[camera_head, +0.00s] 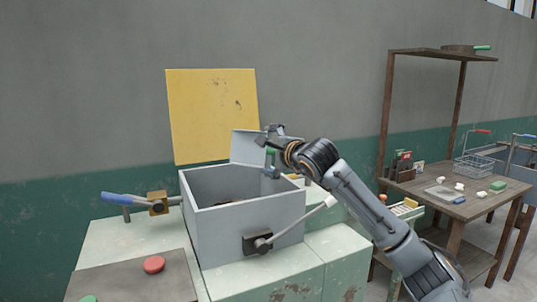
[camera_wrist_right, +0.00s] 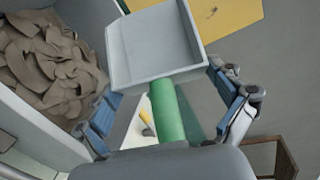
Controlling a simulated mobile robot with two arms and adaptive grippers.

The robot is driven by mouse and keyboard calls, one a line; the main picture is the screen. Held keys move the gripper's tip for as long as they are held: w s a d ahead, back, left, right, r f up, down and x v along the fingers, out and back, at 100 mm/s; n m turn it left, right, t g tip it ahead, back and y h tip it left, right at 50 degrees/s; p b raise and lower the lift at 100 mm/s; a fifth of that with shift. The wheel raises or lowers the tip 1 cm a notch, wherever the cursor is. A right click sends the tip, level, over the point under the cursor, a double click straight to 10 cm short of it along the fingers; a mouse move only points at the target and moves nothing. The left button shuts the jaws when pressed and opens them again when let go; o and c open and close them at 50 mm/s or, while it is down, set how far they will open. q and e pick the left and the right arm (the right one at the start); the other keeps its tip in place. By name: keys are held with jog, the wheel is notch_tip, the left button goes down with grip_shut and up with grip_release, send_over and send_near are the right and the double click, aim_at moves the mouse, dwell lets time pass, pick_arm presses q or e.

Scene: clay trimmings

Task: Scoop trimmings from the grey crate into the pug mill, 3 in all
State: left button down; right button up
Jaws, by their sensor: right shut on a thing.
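My right gripper (camera_head: 272,160) is shut on the green handle (camera_wrist_right: 170,110) of a grey scoop (camera_head: 247,147). The scoop is held tilted above the back right of the pug mill's open grey hopper (camera_head: 245,217). Its pan (camera_wrist_right: 155,45) looks empty in the right wrist view. Brown clay trimmings (camera_wrist_right: 45,65) lie inside the hopper at the left of that view, and a little brown shows low inside it in the head view. A blue-grey crate (camera_head: 517,154), perhaps the grey crate, is partly cut off at the far right; its contents are hidden. My left gripper is not in view.
A yellow panel (camera_head: 212,115) stands behind the hopper. A lever with a pale handle (camera_head: 305,220) is on its front, and a blue handle (camera_head: 128,199) is at left. A red button (camera_head: 154,264) is in front. A wooden table (camera_head: 462,207) with a wire basket stands at right.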

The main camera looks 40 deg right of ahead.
dwell(0.5)
notch_tip(320, 180, up, 7)
jog(key=p, duration=0.5)
dwell(0.8)
